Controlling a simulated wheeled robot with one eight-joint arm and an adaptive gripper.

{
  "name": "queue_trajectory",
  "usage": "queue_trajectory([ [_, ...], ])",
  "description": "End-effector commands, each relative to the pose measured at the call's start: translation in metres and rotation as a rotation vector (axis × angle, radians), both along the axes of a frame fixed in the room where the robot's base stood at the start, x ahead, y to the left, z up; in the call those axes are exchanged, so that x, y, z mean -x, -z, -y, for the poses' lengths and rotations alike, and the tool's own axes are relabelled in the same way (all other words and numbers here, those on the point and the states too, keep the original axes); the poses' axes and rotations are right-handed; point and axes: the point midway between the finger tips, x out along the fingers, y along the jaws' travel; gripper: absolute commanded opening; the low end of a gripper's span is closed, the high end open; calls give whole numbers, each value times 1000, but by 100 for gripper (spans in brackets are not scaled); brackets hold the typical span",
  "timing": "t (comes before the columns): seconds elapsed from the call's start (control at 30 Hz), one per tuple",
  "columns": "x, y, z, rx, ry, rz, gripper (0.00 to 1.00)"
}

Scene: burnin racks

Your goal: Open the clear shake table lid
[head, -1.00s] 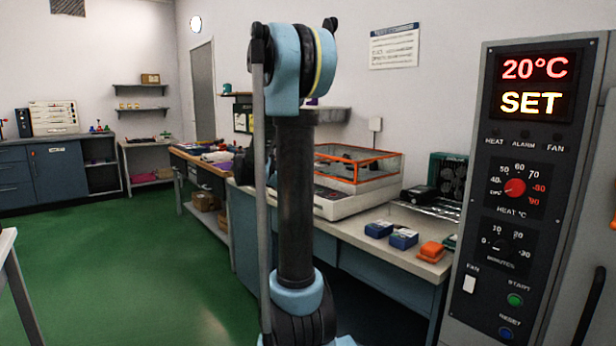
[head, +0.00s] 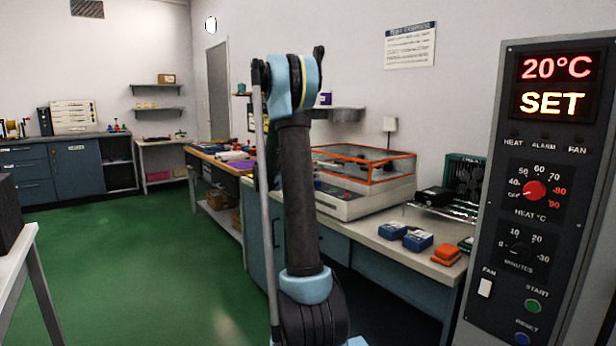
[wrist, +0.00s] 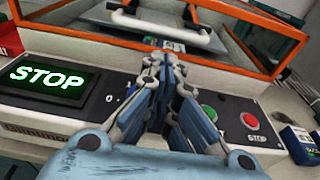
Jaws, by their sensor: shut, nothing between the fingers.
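The shake table's clear lid (head: 385,167) has orange edges and sits closed over the white machine (head: 345,207) on the bench in the head view. In the wrist view the orange-framed lid (wrist: 262,46) fills the top, with a white handle bar (wrist: 160,28) showing there. My gripper (wrist: 165,60) is shut and empty, in front of the lid and above the control panel. I cannot tell whether its tips touch the lid. In the head view my arm hides part of the bench and my gripper is not visible.
The panel has a lit STOP display (wrist: 48,76), a green button (wrist: 208,113) and a red button (wrist: 251,120). Blue boxes (head: 418,241) and an orange item (head: 446,254) lie on the bench at right. A tall oven panel (head: 540,200) stands at the right.

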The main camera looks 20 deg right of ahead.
Motion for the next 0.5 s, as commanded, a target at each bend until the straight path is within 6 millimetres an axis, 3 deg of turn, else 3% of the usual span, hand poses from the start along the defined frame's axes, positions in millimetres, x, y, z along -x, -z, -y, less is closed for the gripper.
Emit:
queue_trajectory([
  [0.2,-10,5,32,-1,3,1,0],
  [0.5,-16,8,49,-2,1,1,0],
])
